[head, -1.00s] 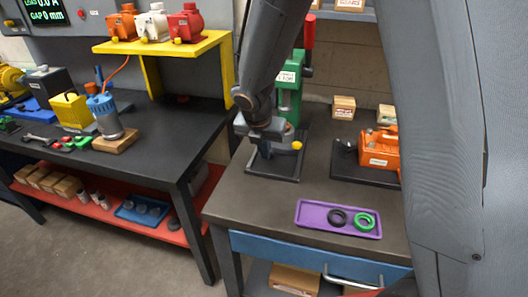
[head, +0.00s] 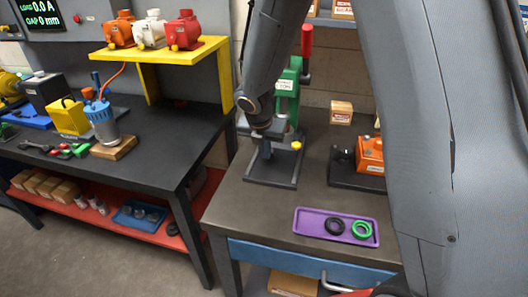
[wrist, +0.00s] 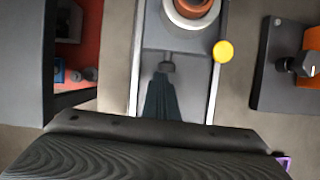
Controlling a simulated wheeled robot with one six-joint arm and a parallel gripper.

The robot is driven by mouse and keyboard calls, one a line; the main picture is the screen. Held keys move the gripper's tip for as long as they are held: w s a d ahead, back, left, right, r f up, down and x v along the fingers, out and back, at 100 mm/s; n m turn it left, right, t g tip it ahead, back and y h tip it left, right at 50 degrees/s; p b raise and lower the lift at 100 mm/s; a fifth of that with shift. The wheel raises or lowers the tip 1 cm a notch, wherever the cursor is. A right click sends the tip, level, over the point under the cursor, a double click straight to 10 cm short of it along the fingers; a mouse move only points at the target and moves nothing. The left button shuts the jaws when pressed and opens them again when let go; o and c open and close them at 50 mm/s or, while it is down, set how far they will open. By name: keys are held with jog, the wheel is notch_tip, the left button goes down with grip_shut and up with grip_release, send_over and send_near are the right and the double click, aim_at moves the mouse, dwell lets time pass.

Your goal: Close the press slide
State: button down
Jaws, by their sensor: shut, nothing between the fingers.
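The green press (head: 290,95) with a red-handled lever stands on the right bench. Its dark base (head: 284,182) has a slide between two light rails, seen close up in the wrist view (wrist: 172,38). A round orange and white piece (wrist: 192,10) is at the far end of the slide. A yellow knob (wrist: 223,51) is at the right rail. My gripper (head: 266,152) is shut and empty, low over the front of the base. Its dark fingers (wrist: 166,82) point along the slide, their tips at or close to a small dark block. Contact is hard to tell.
A purple tray (head: 303,232) with a black and a green ring lies at the front of the bench. An orange motor (head: 370,155) on a dark plate is to the right. A wooden box (head: 341,112) stands behind. Another bench (head: 165,150) is to the left.

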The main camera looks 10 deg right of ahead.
jog(key=s, duration=0.1)
jog(key=s+a, duration=0.1)
jog(key=s+a+r, duration=0.1)
jog(key=shift+s+r, duration=0.1)
jog(key=shift+s, duration=0.25)
jog(key=v, duration=0.8)
jog(key=s+d+f+m+b, duration=0.1)
jog(key=s+d+f+m, duration=0.1)
jog(key=s+m, duration=0.3)
jog(key=s+d+f+m+g+y+b, duration=0.1)
jog(key=s+d+m, duration=0.4)
jog(key=m, duration=0.9)
jog(key=s+d+f+m+g+b, duration=0.1)
jog(key=s+d+f+m, duration=0.2)
jog(key=m, duration=0.7)
jog(key=shift+s+d+y, duration=0.2)
jog(key=shift+s+d, duration=0.15)
jog(key=shift+s, duration=0.2)
jog(key=shift+s+d+y, duration=0.2)
jog(key=shift+s+d, duration=0.15)
jog(key=shift+s, duration=0.2)
jog(key=shift+s+d+f+m, duration=0.15)
jog(key=shift+s+m, duration=0.3)
jog(key=shift+m, duration=0.55)
